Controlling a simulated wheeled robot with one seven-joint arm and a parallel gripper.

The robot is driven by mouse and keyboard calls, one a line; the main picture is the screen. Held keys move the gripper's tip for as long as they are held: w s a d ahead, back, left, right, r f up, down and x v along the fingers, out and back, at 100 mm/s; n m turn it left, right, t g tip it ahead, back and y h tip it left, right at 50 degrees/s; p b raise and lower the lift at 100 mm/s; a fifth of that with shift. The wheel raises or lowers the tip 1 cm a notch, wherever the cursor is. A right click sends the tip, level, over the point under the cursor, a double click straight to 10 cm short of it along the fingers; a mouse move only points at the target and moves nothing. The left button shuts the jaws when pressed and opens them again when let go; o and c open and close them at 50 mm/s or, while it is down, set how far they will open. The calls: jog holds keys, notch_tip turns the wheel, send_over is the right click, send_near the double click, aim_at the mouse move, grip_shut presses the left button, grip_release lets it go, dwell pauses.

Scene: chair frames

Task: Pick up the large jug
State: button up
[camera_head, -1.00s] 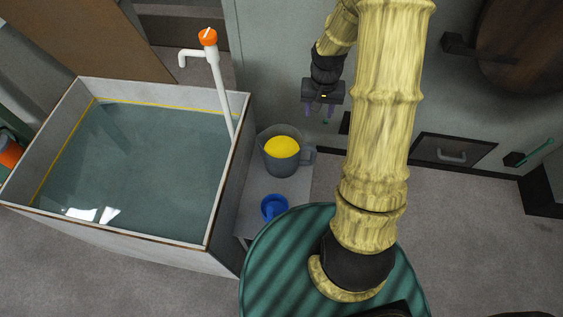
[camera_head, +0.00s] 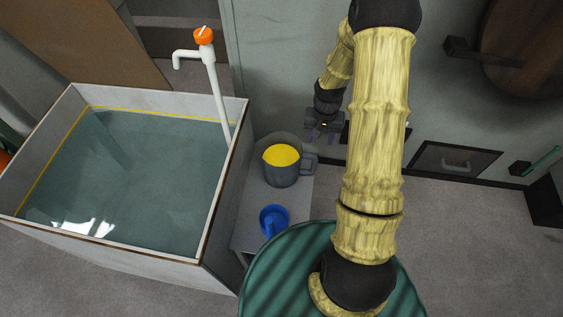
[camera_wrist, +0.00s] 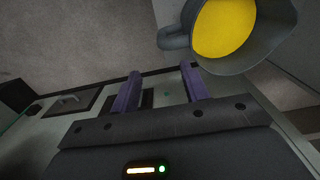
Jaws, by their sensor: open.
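The large jug (camera_head: 281,168) is grey with yellow contents and stands upright on a small grey stand beside the tank. Its handle (camera_head: 309,162) points right, toward my gripper (camera_head: 321,137). In the wrist view the jug (camera_wrist: 268,55) is at the top right, with its handle (camera_wrist: 174,38) on its left side. My gripper (camera_wrist: 160,90) is open, its two purple fingers apart with nothing between them. The fingertips are near the handle but look apart from it.
A small blue cup (camera_head: 273,221) stands on the same stand (camera_head: 295,201), in front of the jug. A water-filled tank (camera_head: 213,205) with a white orange-topped tap (camera_head: 216,85) is to the left. A grey wall (camera_head: 285,70) is behind. Open floor (camera_head: 460,230) lies to the right.

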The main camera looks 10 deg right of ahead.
aim_at(316, 156)
notch_tip(316, 156, down, 8)
jog(key=shift+r+b, duration=0.15)
jog(key=shift+b, duration=0.3)
jog(key=f, duration=0.5)
jog(key=shift+s+a+f+b, duration=0.1)
jog(key=shift+s+a+b, duration=0.05)
jog(key=shift+a+b, duration=0.2)
jog(key=shift+c, duration=0.4)
grip_shut()
dwell(1.0)
